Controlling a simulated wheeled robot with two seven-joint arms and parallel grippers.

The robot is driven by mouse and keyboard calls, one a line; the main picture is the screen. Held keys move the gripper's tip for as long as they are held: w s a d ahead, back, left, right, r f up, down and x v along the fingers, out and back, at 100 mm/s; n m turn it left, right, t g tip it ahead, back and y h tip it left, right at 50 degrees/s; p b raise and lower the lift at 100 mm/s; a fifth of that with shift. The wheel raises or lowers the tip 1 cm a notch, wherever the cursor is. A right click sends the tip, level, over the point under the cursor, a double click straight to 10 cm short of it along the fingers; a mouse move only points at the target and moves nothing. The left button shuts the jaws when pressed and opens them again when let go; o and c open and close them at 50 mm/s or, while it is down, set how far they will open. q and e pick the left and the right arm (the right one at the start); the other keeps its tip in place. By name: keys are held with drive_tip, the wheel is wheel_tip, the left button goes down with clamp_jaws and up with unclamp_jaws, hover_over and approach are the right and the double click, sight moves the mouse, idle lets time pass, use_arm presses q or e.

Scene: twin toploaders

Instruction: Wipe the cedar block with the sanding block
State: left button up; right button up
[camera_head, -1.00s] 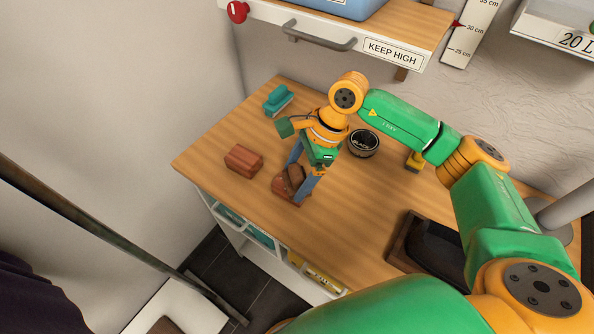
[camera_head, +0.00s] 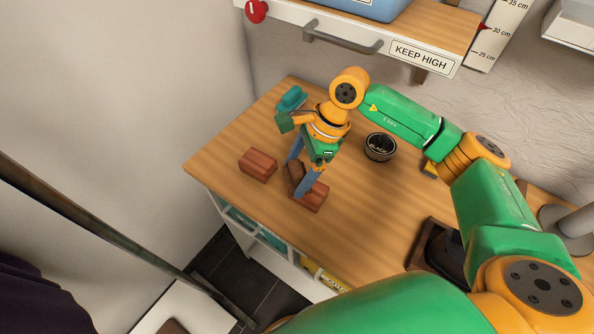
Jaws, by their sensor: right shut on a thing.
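My right gripper (camera_head: 302,177) points down with its blue fingers shut on a small dark brown block, which I take as the sanding block (camera_head: 295,173). A reddish-brown block, which I take as the cedar block (camera_head: 316,196), lies on the wooden worktop under it and to its right. The sanding block overlaps its left end in the picture; the fingers partly hide both, and I cannot tell whether they touch. A second, similar reddish block (camera_head: 257,166) lies apart to the left. My left gripper is not in view.
A teal brush-like thing (camera_head: 292,97) lies at the back left of the worktop (camera_head: 225,150). A round black tin (camera_head: 380,147) stands right of the gripper. A dark tray (camera_head: 422,243) is at the right. A shelf (camera_head: 437,27) with a handle overhangs the back.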

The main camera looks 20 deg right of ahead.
drive_tip(key=shift+w+a+r+p, duration=0.2)
drive_tip(key=shift+w+r+p, duration=0.1)
drive_tip(key=shift+r, duration=0.15)
drive_tip(key=shift+w+a+r+p, duration=0.2)
drive_tip(key=shift+w+r+p, duration=0.1)
drive_tip(key=shift+r, duration=0.15)
drive_tip(key=r, duration=0.1)
drive_tip(key=r+p, duration=0.1)
drive_tip(key=r, duration=0.1)
drive_tip(key=shift+s+d+r+p, duration=0.15)
drive_tip(key=shift+s+d+p, duration=0.1)
drive_tip(key=shift+s+p, duration=0.15)
wheel_tip(320, 180, up, 2)
drive_tip(key=shift+w+a+r+p, duration=0.1)
drive_tip(key=shift+w+p, duration=0.05)
drive_tip(key=shift+p, duration=0.6)
drive_tip(key=shift+r, duration=0.35)
